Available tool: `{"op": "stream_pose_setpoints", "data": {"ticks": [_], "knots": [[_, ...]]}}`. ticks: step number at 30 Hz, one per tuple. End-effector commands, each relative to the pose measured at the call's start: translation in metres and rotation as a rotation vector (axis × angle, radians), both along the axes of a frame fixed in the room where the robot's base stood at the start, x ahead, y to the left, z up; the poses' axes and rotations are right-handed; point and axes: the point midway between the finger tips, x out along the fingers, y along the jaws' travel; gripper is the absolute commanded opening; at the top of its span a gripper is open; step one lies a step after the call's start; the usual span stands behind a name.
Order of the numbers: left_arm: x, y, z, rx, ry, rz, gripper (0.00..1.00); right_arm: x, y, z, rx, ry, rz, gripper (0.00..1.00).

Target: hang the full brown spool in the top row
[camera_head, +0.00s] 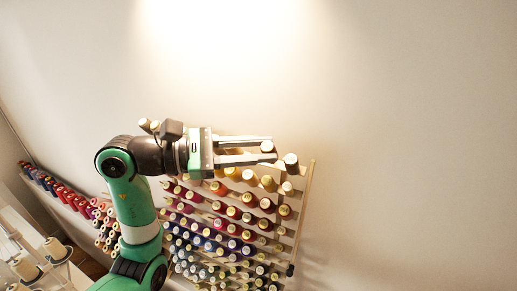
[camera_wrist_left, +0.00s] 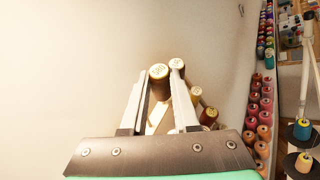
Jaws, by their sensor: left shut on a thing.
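My left gripper (camera_head: 275,149) reaches in from the left at the top of the wooden thread rack (camera_head: 306,195). It is shut on a brown spool (camera_head: 267,146) with a pale end cap. In the left wrist view the held spool (camera_wrist_left: 158,73) sits between the two fingertips, its cap facing the camera. A dark spool (camera_head: 291,160) is in the top row just right of the fingertips. In the wrist view another spool (camera_wrist_left: 177,67) stands close beside the right finger. The fingers partly hide the top row. My right gripper is not in view.
Rows of coloured spools (camera_head: 235,212) fill the rack below the gripper. A line of red and blue spools (camera_head: 62,190) runs along the left wall. Cream cones (camera_head: 54,248) stand at the lower left. The wall to the right is bare.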

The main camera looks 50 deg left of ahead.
Motion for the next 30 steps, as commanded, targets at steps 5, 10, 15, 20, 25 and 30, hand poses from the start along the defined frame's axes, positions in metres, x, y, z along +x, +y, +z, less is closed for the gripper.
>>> {"op": "stream_pose_setpoints", "data": {"ticks": [5, 10, 15, 20, 25, 30], "knots": [[0.003, 0.001, -0.006, -0.001, 0.000, 0.000, 0.00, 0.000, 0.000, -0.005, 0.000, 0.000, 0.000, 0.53], [0.006, 0.002, -0.011, -0.001, 0.001, -0.001, 0.00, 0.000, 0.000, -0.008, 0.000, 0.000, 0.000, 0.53], [0.009, 0.004, -0.016, -0.001, 0.001, -0.001, 0.00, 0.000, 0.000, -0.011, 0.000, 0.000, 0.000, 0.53], [0.010, 0.004, -0.017, 0.000, 0.000, -0.001, 0.41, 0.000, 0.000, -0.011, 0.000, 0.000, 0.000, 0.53], [0.010, 0.004, -0.017, 0.000, 0.000, 0.000, 0.64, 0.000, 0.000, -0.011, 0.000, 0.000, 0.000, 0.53], [0.010, 0.004, -0.017, 0.000, 0.000, 0.000, 0.64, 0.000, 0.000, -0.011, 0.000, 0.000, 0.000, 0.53]]}}
